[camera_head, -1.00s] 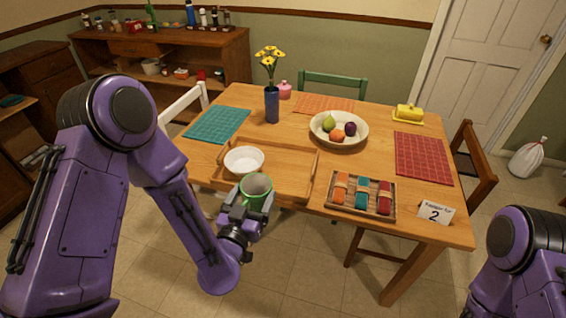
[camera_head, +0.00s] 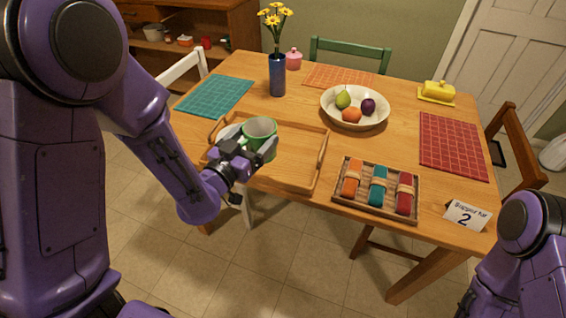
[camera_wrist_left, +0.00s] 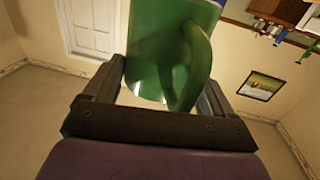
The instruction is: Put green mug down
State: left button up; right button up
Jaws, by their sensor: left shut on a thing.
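The green mug (camera_head: 260,130) is in my left gripper (camera_head: 256,154), over the near left part of the wooden tray (camera_head: 292,168) on the table. The mug looks upright in the head view, with its pale inside facing up. In the left wrist view the mug (camera_wrist_left: 172,50) and its handle (camera_wrist_left: 194,68) fill the space between the two fingers. I cannot tell whether the mug's base touches the tray. A white bowl (camera_head: 229,132) in the tray is mostly hidden behind the mug and gripper. My right gripper is out of view.
A box of rolled napkins (camera_head: 345,192) lies right of the tray, with a number card (camera_head: 466,215) beyond it. A fruit bowl (camera_head: 355,119) and a blue vase (camera_head: 277,75) stand behind. The tray's right part is bare.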

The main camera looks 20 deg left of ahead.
pick_arm(q)
jog(key=w+d, duration=0.1)
jog(key=w+f+p, duration=0.1)
jog(key=w+d+p, duration=0.1)
jog(key=w, duration=0.1)
jog(key=shift+d+f, duration=0.3)
jog(key=shift+f, duration=0.1)
jog(key=w+f, duration=0.1)
jog(key=f, duration=0.1)
jog(key=w+d+f, duration=0.1)
jog(key=f, duration=0.2)
jog(key=w+d+f, duration=0.1)
jog(key=w+f, duration=0.1)
jog(key=f, duration=0.1)
jog(key=shift+d+f, duration=0.15)
jog(key=shift+d, duration=0.05)
jog(key=shift+w+f, duration=0.15)
jog(key=shift+f, duration=0.3)
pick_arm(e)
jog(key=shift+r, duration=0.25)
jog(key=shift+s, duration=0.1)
pick_arm(q)
jog(key=shift+f+b, duration=0.15)
jog(key=shift+b, duration=0.2)
jog(key=o, duration=1.1)
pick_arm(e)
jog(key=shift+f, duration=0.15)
